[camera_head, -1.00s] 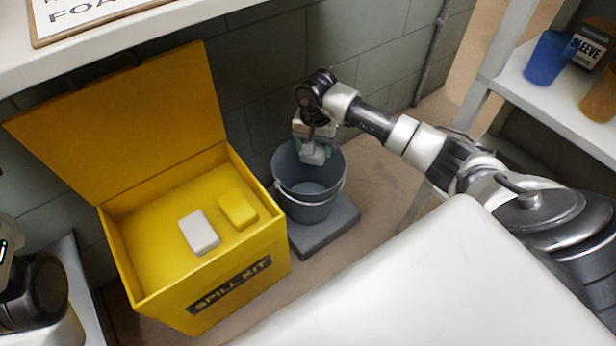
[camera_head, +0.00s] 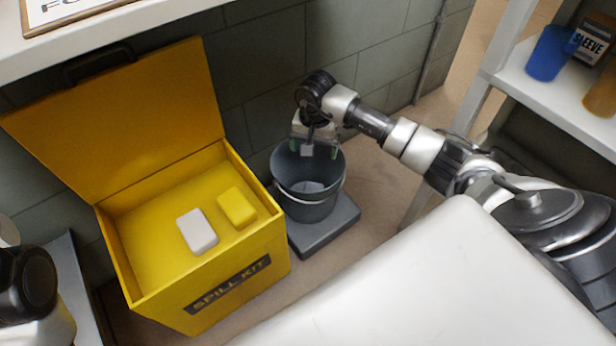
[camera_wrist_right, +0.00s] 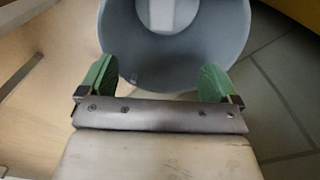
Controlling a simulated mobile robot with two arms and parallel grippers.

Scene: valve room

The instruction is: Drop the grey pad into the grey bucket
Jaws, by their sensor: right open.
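The grey bucket (camera_head: 306,208) stands upright on a low dark plinth beside the yellow box. My right gripper (camera_head: 319,150) is over the bucket's mouth, pointing down. In the right wrist view its green-padded fingers (camera_wrist_right: 158,84) are spread apart with nothing between them, and the bucket (camera_wrist_right: 128,50) opens beyond them. A pale grey block, which looks like the grey pad (camera_wrist_right: 174,14), lies inside the bucket, partly cut off by the top of that view. In the head view a lighter patch shows low inside the bucket. My left gripper is not in view.
The open yellow spill kit box (camera_head: 188,292) stands left of the bucket, with a white pad (camera_head: 198,231) and a yellow pad (camera_head: 237,208) on its top. A block wall is behind. A white shelf (camera_head: 560,105) with cups is at the right.

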